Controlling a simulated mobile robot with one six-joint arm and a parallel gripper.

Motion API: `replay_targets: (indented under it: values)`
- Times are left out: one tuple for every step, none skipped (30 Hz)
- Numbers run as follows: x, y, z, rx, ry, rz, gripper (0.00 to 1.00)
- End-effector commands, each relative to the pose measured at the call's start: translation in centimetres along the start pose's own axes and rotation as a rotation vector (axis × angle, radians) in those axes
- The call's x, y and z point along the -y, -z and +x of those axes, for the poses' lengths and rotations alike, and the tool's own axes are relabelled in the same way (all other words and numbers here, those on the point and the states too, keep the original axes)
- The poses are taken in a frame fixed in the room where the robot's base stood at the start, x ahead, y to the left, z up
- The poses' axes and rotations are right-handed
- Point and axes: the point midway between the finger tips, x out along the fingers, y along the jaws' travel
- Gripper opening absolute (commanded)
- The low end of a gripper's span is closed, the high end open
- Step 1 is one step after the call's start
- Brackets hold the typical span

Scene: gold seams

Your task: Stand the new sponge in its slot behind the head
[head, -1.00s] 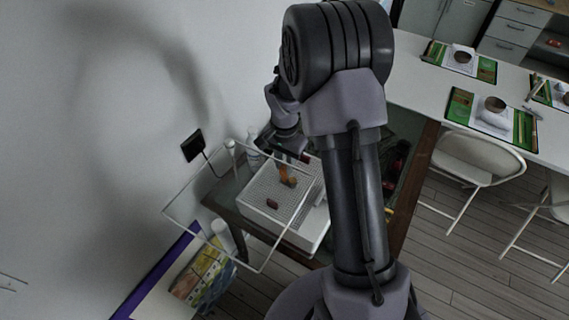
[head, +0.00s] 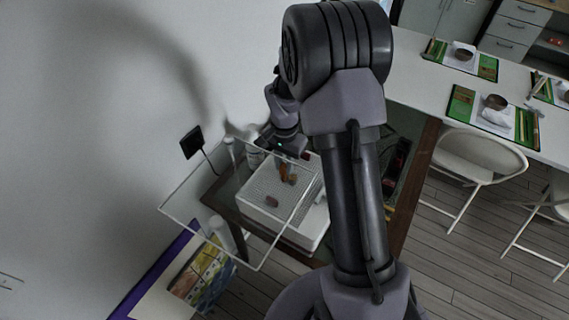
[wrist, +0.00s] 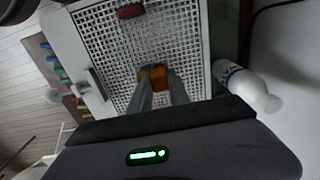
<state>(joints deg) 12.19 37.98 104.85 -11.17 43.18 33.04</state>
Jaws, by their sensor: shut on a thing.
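My gripper (wrist: 158,92) is shut on a small orange-brown block (wrist: 154,77), which I take to be the sponge. In the head view, the block (head: 288,172) shows below the gripper, over the white grid bed (head: 252,191) of a box-shaped machine. I cannot tell whether the block touches the grid. A small dark red piece (head: 272,201) lies on the grid in front of it; it also shows near the top of the wrist view (wrist: 130,11). I cannot make out the slot or be sure which part is the head.
A clear framed panel (head: 209,212) stands slanted at the machine's left. A white bottle (wrist: 247,87) is close to the right of the bed in the wrist view. A wall with a black box (head: 192,142) is at the left.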

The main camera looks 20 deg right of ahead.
Motion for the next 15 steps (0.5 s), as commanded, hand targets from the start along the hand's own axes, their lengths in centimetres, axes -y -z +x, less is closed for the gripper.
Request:
replay_targets:
  values:
    - [0.0, 0.0, 0.14, 0.0, 0.0, 0.0, 0.0]
    - [0.0, 0.0, 0.18, 0.0, 0.0, 0.0, 0.0]
    - [0.0, 0.0, 0.24, 0.0, 0.0, 0.0, 0.0]
    - [0.0, 0.0, 0.29, 0.0, 0.0, 0.0, 0.0]
    - [0.0, 0.0, 0.33, 0.0, 0.0, 0.0, 0.0]
    - [0.0, 0.0, 0.39, 0.0, 0.0, 0.0, 0.0]
    - [0.0, 0.0, 0.44, 0.0, 0.0, 0.0, 0.0]
    - [0.0, 0.0, 0.48, 0.0, 0.0, 0.0, 0.0]
    - [0.0, 0.0, 0.54, 0.0, 0.0, 0.0, 0.0]
    - [0.0, 0.0, 0.59, 0.0, 0.0, 0.0, 0.0]
    - [0.0, 0.0, 0.63, 0.0, 0.0, 0.0, 0.0]
    - [0.0, 0.0, 0.69, 0.0, 0.0, 0.0, 0.0]
    - [0.0, 0.0, 0.74, 0.0, 0.0, 0.0, 0.0]
    - [0.0, 0.0, 0.78, 0.0, 0.0, 0.0, 0.0]
    - [0.0, 0.0, 0.84, 0.0, 0.0, 0.0, 0.0]
